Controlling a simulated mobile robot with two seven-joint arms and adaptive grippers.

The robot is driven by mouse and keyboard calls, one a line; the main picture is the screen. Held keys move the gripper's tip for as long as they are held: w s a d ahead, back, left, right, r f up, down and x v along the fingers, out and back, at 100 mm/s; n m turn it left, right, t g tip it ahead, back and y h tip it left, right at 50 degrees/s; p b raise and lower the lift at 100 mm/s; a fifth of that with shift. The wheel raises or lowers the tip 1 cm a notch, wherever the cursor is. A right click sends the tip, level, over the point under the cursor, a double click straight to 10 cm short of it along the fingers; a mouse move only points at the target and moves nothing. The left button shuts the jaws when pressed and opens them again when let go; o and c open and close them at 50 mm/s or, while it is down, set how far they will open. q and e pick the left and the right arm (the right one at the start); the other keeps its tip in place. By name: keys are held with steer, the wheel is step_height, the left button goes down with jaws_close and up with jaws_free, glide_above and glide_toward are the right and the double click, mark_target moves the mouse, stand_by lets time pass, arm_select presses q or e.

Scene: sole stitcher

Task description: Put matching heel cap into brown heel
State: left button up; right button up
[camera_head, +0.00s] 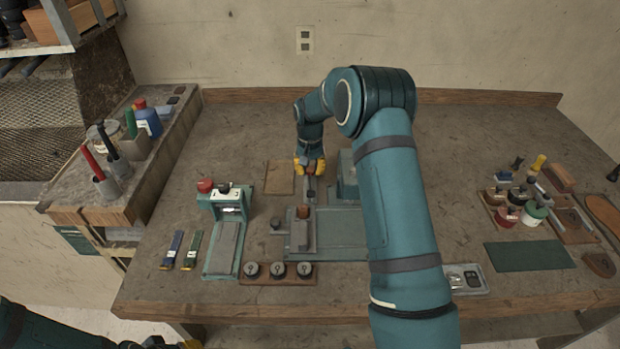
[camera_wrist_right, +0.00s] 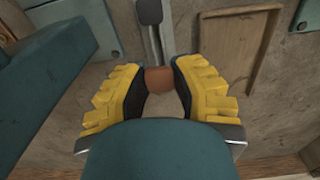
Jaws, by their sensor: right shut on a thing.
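My right gripper (camera_head: 310,166) has its yellow fingers shut on a brown grip (camera_wrist_right: 158,80) at the end of a grey lever bar (camera_wrist_right: 155,45), near the back of the bench. A small brown piece, perhaps the brown heel (camera_head: 301,213), sits on a grey block in the fixture below the lever. Several dark round pieces, possibly heel caps (camera_head: 278,269), sit in a brown holder (camera_head: 240,280) at the front; I cannot tell which matches. Only a yellow bit of my left gripper (camera_head: 190,344) shows at the bottom edge.
A green press with a red knob (camera_head: 205,185) stands left of the fixture base (camera_head: 343,240). Two small tools (camera_head: 181,250) lie farther left. Pots, brushes and a dark green mat (camera_head: 528,256) are at the right. An empty wooden tray (camera_head: 279,178) lies beside the gripper.

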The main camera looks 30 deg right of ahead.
steer(key=r, duration=0.3)
steer(key=r+p, duration=0.1)
steer(key=shift+s+a+r, duration=0.25)
steer(key=shift+a, duration=0.15)
steer(key=p, duration=0.7)
glide_toward(303, 210)
steer(key=shift+w+d+f, duration=0.55)
steer(key=shift+w+f, duration=0.2)
steer(key=shift+w, duration=0.1)
steer(key=shift+s+a, duration=0.2)
steer(key=shift+s, duration=0.1)
steer(key=shift+s+a+f, duration=0.1)
steer(key=shift+s+f, duration=0.1)
steer(key=shift+f, duration=0.15)
steer(key=shift+f+b, duration=1.45)
steer(key=shift+f, duration=0.8)
steer(key=shift+f+b, duration=0.7)
steer(key=shift+f, duration=0.05)
steer(key=o, duration=1.2)
